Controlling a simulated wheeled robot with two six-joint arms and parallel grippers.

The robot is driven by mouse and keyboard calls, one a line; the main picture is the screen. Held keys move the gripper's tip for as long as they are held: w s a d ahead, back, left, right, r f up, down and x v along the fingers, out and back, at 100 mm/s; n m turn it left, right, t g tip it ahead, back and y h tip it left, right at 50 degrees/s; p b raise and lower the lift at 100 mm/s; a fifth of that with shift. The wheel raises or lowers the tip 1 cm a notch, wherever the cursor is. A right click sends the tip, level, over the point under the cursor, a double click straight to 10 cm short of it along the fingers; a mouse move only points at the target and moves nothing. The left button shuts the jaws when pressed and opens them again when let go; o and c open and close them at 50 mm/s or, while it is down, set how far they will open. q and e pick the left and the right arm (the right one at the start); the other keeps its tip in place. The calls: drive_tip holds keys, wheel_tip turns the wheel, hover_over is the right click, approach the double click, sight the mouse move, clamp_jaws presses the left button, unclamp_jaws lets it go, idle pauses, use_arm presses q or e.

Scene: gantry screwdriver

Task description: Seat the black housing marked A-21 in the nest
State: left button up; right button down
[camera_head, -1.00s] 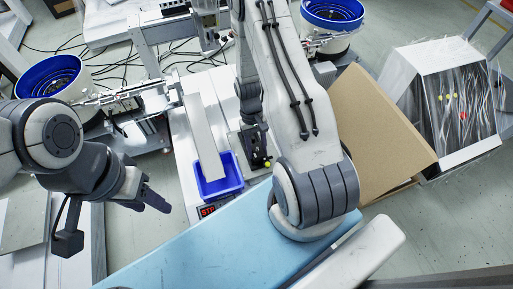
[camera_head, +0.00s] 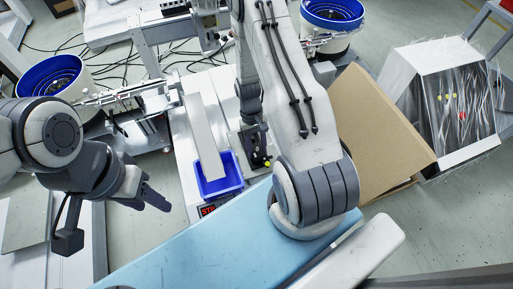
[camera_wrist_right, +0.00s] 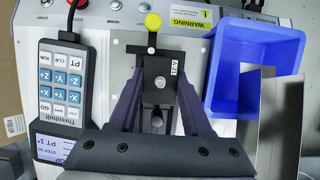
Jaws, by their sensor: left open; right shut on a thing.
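The black housing marked A-21 (camera_wrist_right: 160,72) is between the fingers of my right gripper (camera_wrist_right: 158,100) in the right wrist view. The housing is over the light machine top, just below a small black post with a yellow knob (camera_wrist_right: 153,21). I cannot make out the nest or tell whether the housing touches it. In the head view my right arm hides much of this spot. My left gripper (camera_head: 152,198) is open and empty, off to the left.
A blue bin (camera_wrist_right: 250,65) stands close right of the housing, and a control pendant (camera_wrist_right: 62,100) lies to the left. In the head view, a cardboard box (camera_head: 375,135) is right of my right arm, and a blue-lined bowl feeder (camera_head: 48,82) stands at left.

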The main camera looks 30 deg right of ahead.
drive_tip(key=shift+f, duration=0.4)
drive_tip(key=shift+c, duration=1.4)
unclamp_jaws()
drive_tip(key=p+v, duration=0.5)
drive_tip(key=v, duration=0.4)
drive_tip(key=shift+w+r, duration=0.1)
drive_tip(key=shift+r, duration=0.05)
drive_tip(key=shift+w+r+p, duration=0.25)
drive_tip(key=shift+r+p, duration=0.05)
drive_tip(key=shift+r, duration=0.25)
